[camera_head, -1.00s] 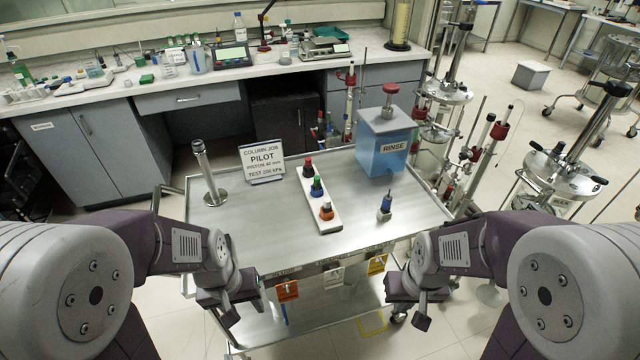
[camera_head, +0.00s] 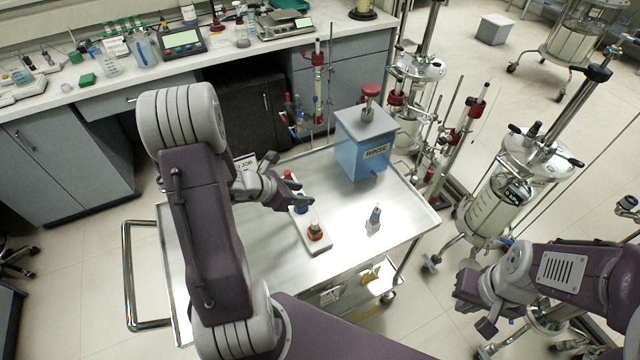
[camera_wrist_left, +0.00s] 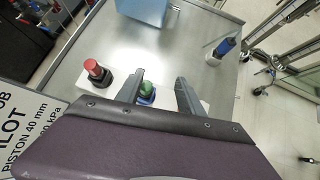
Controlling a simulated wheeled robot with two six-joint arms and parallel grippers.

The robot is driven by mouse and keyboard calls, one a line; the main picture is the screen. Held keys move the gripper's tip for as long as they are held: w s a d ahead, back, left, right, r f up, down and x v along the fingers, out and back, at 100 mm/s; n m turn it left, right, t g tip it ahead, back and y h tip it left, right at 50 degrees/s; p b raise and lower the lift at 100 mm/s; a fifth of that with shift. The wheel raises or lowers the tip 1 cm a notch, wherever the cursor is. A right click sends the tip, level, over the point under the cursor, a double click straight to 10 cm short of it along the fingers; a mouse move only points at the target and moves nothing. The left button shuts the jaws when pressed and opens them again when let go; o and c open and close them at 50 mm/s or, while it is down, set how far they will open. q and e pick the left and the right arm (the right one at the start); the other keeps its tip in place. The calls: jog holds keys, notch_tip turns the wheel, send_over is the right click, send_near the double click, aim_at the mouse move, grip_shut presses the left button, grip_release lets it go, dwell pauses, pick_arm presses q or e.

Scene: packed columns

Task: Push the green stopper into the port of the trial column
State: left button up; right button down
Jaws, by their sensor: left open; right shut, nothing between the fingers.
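The green stopper (camera_wrist_left: 147,88) stands with a blue lower part in the middle of the white rack on the cart. In the left wrist view it lies between the fingers of my open left gripper (camera_wrist_left: 158,82), nearer the left finger; I cannot tell if they touch. In the head view my left gripper (camera_head: 300,200) reaches over the rack (camera_head: 314,243) and hides the green top. My right gripper (camera_head: 486,327) is shut and empty at the lower right, off the cart.
A red stopper (camera_wrist_left: 96,70) and an orange one (camera_head: 315,231) flank the green one. A small blue-topped item (camera_head: 374,216) stands on the cart's right part. The blue RINSE box (camera_head: 362,150) stands at the back. A PILOT sign (camera_wrist_left: 28,130) is close to my left gripper.

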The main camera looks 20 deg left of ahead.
pick_arm(q)
jog(key=f, duration=0.1)
jog(key=a, duration=0.1)
jog(key=f+n, duration=0.1)
jog(key=shift+w+a+f+y, duration=0.3)
jog(key=shift+w+d+f+p, duration=0.1)
jog(key=shift+p, duration=0.25)
jog(key=x, duration=0.4)
jog(key=shift+w+p, duration=0.1)
jog(key=shift+p, duration=0.25)
jog(key=shift+w+f, duration=0.3)
jog(key=shift+s+r, duration=0.1)
jog(key=c, duration=0.4)
grip_shut()
pick_arm(e)
jog(key=shift+s+d+r, duration=0.1)
jog(key=shift+s+r, duration=0.1)
jog(key=shift+r, duration=0.3)
jog(key=shift+s+d+r, duration=0.1)
jog(key=shift+s+r, duration=0.05)
jog(key=shift+r, duration=0.35)
